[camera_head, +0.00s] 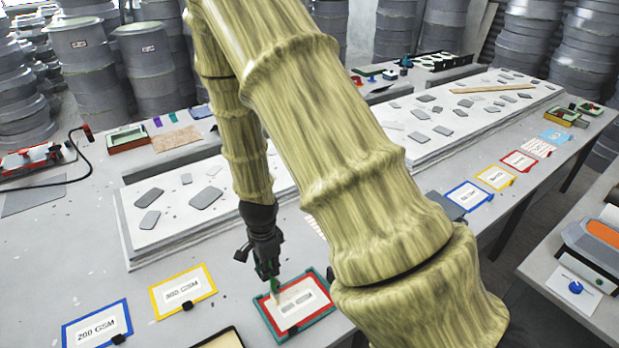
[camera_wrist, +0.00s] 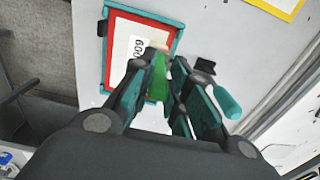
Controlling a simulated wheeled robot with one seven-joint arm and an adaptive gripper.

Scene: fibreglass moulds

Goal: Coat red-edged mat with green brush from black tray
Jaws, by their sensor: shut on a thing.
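The red-edged mat (camera_head: 323,312) lies at the front of the table, with a green frame around its red border and a white label. It also shows at the top of the wrist view (camera_wrist: 119,34). My gripper (camera_head: 267,266) is above its upper left part, pointing down. It is shut on the green brush (camera_wrist: 158,78), which reaches down over the mat. I cannot tell whether the bristles touch the mat. A dark tray edge (camera_head: 222,340), perhaps the black tray, shows at the bottom of the head view, mostly cut off.
Yellow-edged (camera_head: 207,288) and blue-edged (camera_head: 68,333) mats lie to the left. More coloured mats, including another red-edged one (camera_head: 519,161), lie along the right. A low white slab (camera_head: 140,232) with grey pieces fills the table's middle. My arm hides part of the scene.

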